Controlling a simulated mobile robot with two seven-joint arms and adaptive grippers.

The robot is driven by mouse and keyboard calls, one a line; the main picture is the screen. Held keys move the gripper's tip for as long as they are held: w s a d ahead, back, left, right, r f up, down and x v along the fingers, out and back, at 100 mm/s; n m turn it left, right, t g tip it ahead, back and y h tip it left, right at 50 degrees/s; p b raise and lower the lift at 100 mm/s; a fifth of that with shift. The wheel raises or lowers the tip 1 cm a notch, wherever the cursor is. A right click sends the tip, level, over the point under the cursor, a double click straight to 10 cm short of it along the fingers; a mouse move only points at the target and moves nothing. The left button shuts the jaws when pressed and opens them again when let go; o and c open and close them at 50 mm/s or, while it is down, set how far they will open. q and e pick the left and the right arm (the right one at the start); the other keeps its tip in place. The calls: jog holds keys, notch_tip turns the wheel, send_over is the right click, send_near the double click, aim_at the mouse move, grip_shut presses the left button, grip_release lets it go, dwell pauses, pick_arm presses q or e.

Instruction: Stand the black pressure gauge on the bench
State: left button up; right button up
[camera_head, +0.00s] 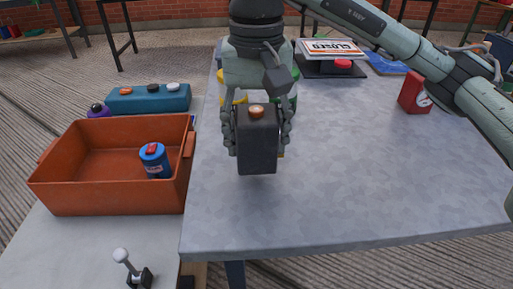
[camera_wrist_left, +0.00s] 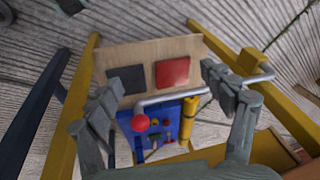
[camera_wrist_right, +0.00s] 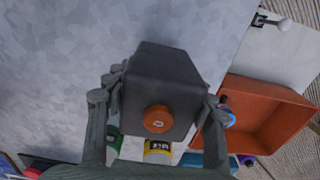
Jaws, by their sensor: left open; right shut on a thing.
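The black pressure gauge (camera_head: 257,140) is a dark box with an orange knob on top. My right gripper (camera_head: 260,128) is shut on its two sides and holds it upright over the near left part of the grey bench (camera_head: 370,180). I cannot tell whether its base touches the bench. No dial shows on the faces I see. In the right wrist view the gauge (camera_wrist_right: 163,90) sits between the fingers of the right gripper (camera_wrist_right: 162,100). My left gripper (camera_wrist_left: 168,105) shows only in the left wrist view, open and empty.
Yellow (camera_wrist_right: 158,150) and green (camera_wrist_right: 114,142) cans stand close behind the gauge. A red gauge (camera_head: 414,93) stands at the right. An orange crate (camera_head: 110,200) with a blue can (camera_head: 154,161) is left of the bench. The bench's front middle and right are clear.

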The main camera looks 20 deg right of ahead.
notch_tip(320, 180, down, 2)
jog(key=shift+f, duration=0.2)
pick_arm(q)
jog(key=shift+w+f, duration=0.1)
jog(key=shift+f, duration=0.05)
pick_arm(e)
jog(key=shift+f, duration=0.1)
jog(key=shift+f, duration=0.1)
jog(key=o, duration=1.5)
pick_arm(q)
jog(key=shift+r, duration=0.5)
